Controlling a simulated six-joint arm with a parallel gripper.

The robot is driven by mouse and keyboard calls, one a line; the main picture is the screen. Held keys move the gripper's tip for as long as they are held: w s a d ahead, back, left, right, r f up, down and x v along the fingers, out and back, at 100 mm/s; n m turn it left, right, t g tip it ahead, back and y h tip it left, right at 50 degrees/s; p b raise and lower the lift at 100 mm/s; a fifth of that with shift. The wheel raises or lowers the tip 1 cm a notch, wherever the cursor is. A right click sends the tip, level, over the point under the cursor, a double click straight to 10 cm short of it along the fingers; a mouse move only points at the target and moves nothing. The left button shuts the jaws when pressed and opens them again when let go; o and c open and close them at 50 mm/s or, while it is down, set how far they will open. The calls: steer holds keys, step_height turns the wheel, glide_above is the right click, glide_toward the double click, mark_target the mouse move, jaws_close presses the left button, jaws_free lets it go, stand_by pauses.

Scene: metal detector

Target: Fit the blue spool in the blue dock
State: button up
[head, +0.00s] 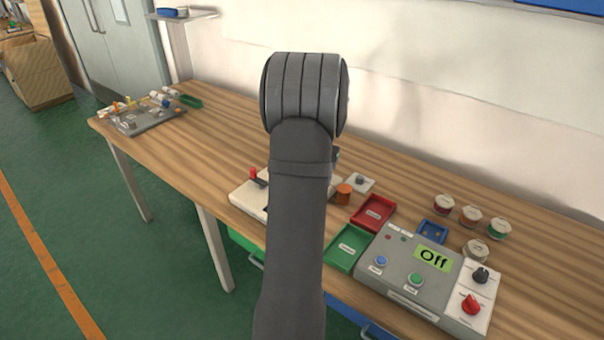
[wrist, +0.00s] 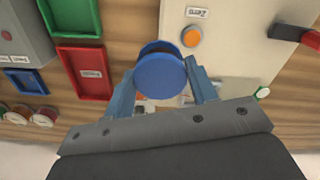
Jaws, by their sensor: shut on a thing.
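The blue spool (wrist: 160,79) is in the wrist view, its round blue face toward the camera. My gripper (wrist: 163,68) is shut on it, with one blue finger on each side. The spool is in front of part of a pale panel. In the head view my arm hides the spool and the fingers. A small blue square holder (head: 433,231), which looks like the blue dock, lies behind the grey control box. It also shows at the left of the wrist view (wrist: 27,81), apart from the spool.
A red tray (head: 373,213) and a green tray (head: 348,247) lie left of the grey control box (head: 405,270), whose display reads Off. Several spools (head: 470,216) stand at the right. A pale device (head: 246,197) with a red handle is partly behind my arm.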

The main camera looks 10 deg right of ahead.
steer(key=s+d+f+m, duration=0.1)
steer(key=s+d, duration=0.4)
steer(key=d, duration=0.6)
steer(key=s+d+f+m, duration=0.2)
steer(key=s+d, duration=0.3)
steer(key=d, duration=0.7)
steer(key=s+d+f+m, duration=0.1)
steer(key=s+d, duration=0.4)
steer(key=d, duration=0.6)
steer(key=shift+w+f, duration=0.15)
steer(key=shift+f, duration=1.1)
steer(key=shift+w+f, duration=0.1)
steer(key=shift+f, duration=1.15)
steer(key=shift+f, duration=0.85)
steer(key=o, duration=1.2)
